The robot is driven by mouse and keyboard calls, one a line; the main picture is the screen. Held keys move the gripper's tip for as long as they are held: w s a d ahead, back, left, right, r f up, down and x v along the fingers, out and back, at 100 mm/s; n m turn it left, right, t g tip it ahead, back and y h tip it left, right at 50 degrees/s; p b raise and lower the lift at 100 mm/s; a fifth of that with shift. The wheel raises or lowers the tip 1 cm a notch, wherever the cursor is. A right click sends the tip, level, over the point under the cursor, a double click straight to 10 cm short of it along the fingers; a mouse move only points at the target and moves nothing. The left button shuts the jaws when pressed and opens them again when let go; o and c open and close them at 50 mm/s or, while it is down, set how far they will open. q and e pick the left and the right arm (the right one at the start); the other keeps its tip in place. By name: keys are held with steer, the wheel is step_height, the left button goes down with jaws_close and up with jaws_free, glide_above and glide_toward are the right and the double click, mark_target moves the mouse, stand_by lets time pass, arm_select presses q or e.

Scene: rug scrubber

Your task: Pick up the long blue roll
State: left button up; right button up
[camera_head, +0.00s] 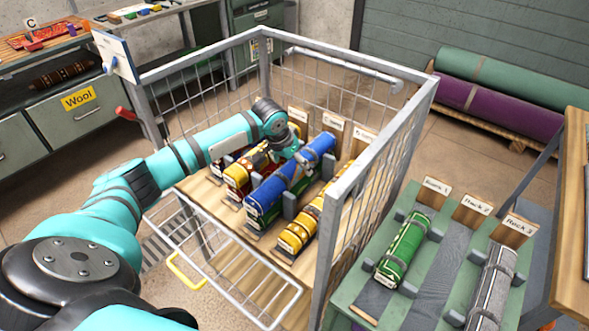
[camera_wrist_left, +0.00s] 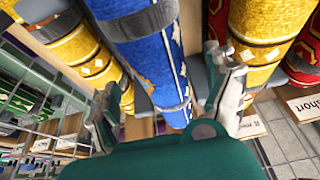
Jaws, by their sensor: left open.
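The long blue roll (camera_head: 268,196) lies in a slot of the wire-sided cart, strapped with grey bands, patterned at its near end. My left gripper (camera_head: 300,155) reaches into the cart from the left and hangs over the far part of this roll. In the left wrist view the blue roll (camera_wrist_left: 148,45) runs between the two spread fingers of my left gripper (camera_wrist_left: 165,78). The fingers are open, one on each side of the roll; whether they touch it I cannot tell. My right gripper is not in view.
Yellow rolls (camera_head: 303,226) lie on both sides of the blue one, with a red roll further left. Wire side panels (camera_head: 375,185) enclose the cart. A green rack table (camera_head: 440,270) with green and grey rolls stands right. A yellow-handled gate (camera_head: 187,270) is at the front.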

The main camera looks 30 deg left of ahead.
mark_target(293, 164)
arm_select(q)
steer(key=x, duration=0.3)
steer(key=shift+s+f, duration=0.15)
steer(key=shift+f, duration=0.15)
steer(key=shift+r, duration=0.1)
steer(key=c, duration=1.5)
